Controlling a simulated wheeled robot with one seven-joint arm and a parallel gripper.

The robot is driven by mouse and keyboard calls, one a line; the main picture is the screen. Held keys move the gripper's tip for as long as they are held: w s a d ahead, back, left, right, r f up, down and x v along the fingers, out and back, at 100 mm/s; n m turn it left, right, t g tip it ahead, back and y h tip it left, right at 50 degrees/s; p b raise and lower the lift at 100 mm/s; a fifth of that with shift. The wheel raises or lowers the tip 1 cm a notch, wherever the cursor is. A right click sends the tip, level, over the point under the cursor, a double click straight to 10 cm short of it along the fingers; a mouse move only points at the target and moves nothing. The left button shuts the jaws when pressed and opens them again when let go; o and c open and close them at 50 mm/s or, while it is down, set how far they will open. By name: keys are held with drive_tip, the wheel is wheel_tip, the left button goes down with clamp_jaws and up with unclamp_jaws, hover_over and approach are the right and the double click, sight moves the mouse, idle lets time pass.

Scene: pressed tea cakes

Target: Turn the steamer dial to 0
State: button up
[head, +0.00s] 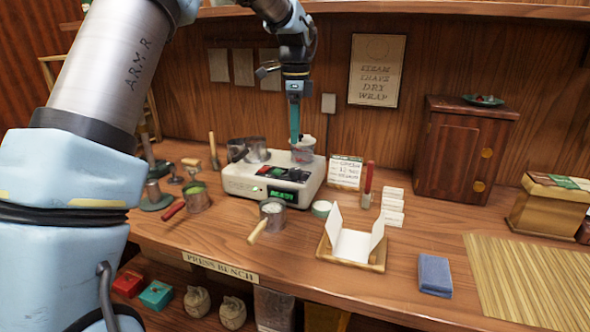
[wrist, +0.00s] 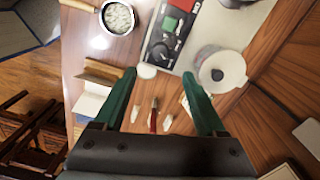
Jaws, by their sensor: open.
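The steamer (head: 240,178) is a cream box on the bench with a lit green display (head: 282,194) and a dark control panel on top. In the wrist view the steamer (wrist: 203,30) shows a green button, a red button and a round black dial (wrist: 160,52). The dial's setting is too small to read. My gripper (head: 295,140) points down above the back right of the steamer, near a metal cup on it. In the wrist view my gripper's (wrist: 158,75) green fingers are spread apart with nothing between them. The dial lies beyond the fingertips, apart from them.
A pot with a wooden handle (head: 272,215) stands before the steamer, and a red-handled pot (head: 196,197) to its left. A note card (head: 346,172) and a red-handled brush (head: 368,180) stand to its right. A wooden cabinet (head: 462,150) is further right.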

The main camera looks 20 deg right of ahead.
sight(295, 169)
wheel_tip(295, 169, down, 10)
drive_tip(key=shift+f+p, duration=0.2)
drive_tip(key=shift+p, duration=0.9)
clamp_jaws()
